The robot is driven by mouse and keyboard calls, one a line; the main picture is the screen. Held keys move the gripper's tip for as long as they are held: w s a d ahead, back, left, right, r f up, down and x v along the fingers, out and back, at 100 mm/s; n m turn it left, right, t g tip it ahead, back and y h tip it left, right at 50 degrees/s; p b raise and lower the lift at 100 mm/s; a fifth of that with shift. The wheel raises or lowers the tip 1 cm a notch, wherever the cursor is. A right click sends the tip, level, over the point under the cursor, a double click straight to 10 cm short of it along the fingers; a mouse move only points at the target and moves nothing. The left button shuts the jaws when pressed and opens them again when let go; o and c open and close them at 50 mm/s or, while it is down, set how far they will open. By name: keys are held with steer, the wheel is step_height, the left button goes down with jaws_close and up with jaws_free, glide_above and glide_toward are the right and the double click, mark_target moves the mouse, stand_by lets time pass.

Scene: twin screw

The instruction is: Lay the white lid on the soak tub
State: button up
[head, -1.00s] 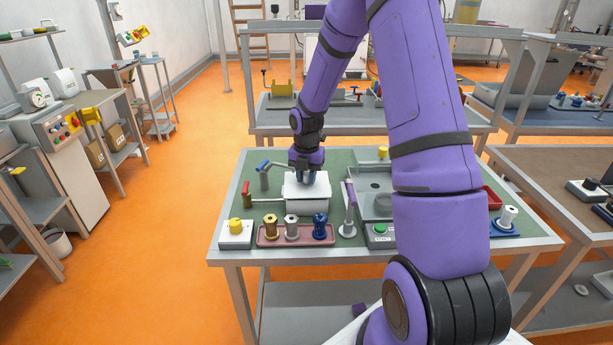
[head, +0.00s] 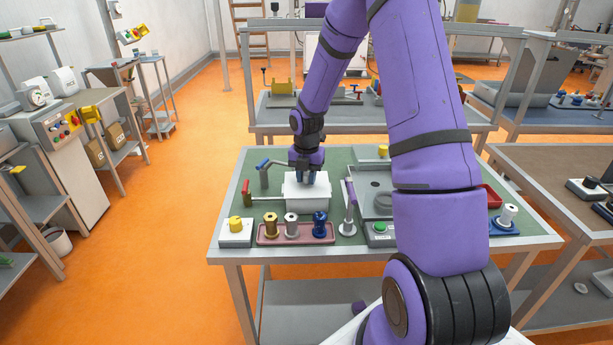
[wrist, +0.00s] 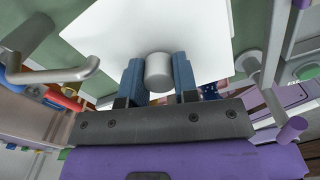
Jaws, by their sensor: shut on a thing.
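The white lid (wrist: 205,35) is a flat plate with a grey round knob (wrist: 159,72). My gripper (head: 306,178) is shut on the knob, with one blue finger on each side of it in the wrist view.
A red-handled tap (head: 248,192) and a blue-handled tap (head: 264,170) stand left of the tub. In front is a pink tray (head: 262,240) with several spools. A yellow-button box (head: 236,232) is at front left. A purple-handled post (head: 349,205) stands close right.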

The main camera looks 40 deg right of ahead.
steer(key=shift+f, duration=0.1)
stand_by(0.3)
steer(key=o, duration=1.5)
steer(key=shift+r, duration=3.5)
steer(key=s+a+r+m+t, duration=0.1)
steer(key=s+a+r+m, duration=0.25)
steer(key=r, duration=0.25)
steer(key=s+a+r+m+h, duration=0.1)
steer(key=s+a+r+m, duration=0.25)
steer(key=r, duration=0.25)
steer(key=s+a+r+m+t, duration=0.1)
steer(key=s+a+r+m, duration=0.1)
steer(key=s+r+m, duration=0.3)
steer(key=s+a+r+m+t, duration=0.1)
steer(key=s+a+r+m, duration=0.1)
steer(key=s+m, duration=0.2)
steer(key=s+a+r+m+t, duration=0.1)
steer(key=s+a+r+m, duration=0.1)
steer(key=s+m, duration=0.3)
steer(key=s+a+r+m+t+y, duration=0.1)
steer(key=s+a+r+m, duration=0.1)
steer(key=s, duration=0.6)
steer(key=r+m, duration=0.1)
steer(key=m, duration=0.1)
steer(key=shift+s+a+r+m, duration=0.15)
steer(key=shift+s+r+m, duration=0.15)
steer(key=shift+s, duration=0.1)
